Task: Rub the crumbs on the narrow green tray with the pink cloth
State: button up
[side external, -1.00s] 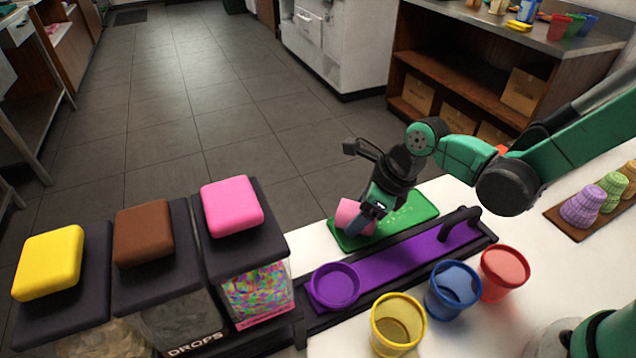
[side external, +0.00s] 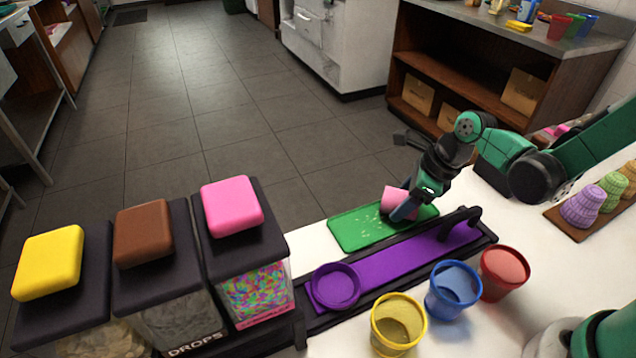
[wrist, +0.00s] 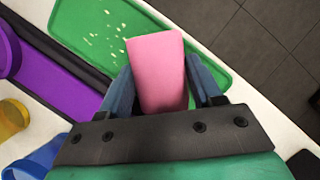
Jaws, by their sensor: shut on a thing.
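The narrow green tray (side external: 350,235) lies on the white counter behind the purple strip, and also shows in the wrist view (wrist: 75,22). Pale crumbs (side external: 372,226) are scattered on its middle and left part; the wrist view shows them too (wrist: 115,38). My gripper (side external: 398,210) is over the tray's right end, its fingers (wrist: 163,88) shut on the pink cloth (wrist: 158,68). The cloth (side external: 394,200) is a block-like pink piece, tilted in the side view. It is low over the tray; I cannot tell if it touches it. The fingers hide part of the cloth.
A purple strip (side external: 400,262) with a round purple dish (side external: 335,287) and a black handle (side external: 460,222) runs along the tray's front side. Yellow (side external: 398,325), blue (side external: 454,290) and red (side external: 503,272) cups stand in front. Topping dispensers (side external: 245,270) stand at left.

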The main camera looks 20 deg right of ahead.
aim_at(349, 228)
jog(key=shift+d, duration=1.55)
jog(key=a, duration=0.4)
jog(key=shift+a+f, duration=0.1)
jog(key=shift+f, duration=0.05)
jog(key=shift+a, duration=3.8)
notch_tip(349, 228, up, 8)
jog(key=shift+d, duration=0.15)
